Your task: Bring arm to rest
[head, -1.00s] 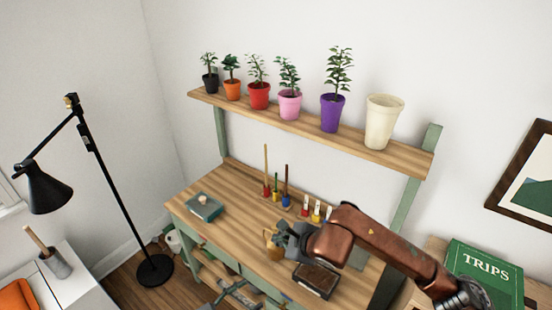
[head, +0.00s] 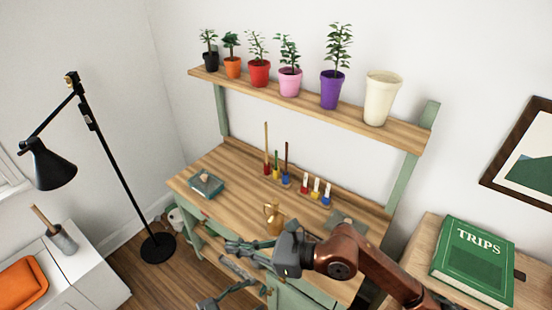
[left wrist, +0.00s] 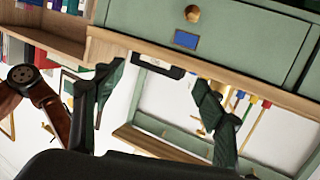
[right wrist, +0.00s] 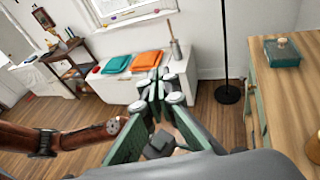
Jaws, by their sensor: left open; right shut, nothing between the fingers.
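My right arm comes in from the right in the head view, in front of the potting bench (head: 235,175). My right gripper (head: 240,248) is shut and empty near the bench's front edge. In the right wrist view its fingers (right wrist: 158,84) are together, pointing across the room, with the bench to the right. My left gripper (head: 222,297) shows low in the head view, below the bench top and only partly visible. In the left wrist view its fingers (left wrist: 160,82) are spread with nothing between them, in front of a green drawer (left wrist: 210,25).
A golden jug (head: 273,218) stands close to my right gripper. Coloured-handled tools (head: 316,190) and a teal box (head: 206,186) are on the bench. Potted plants line the shelf (head: 300,103). A black floor lamp (head: 115,180) stands left. A green book (head: 473,262) lies right.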

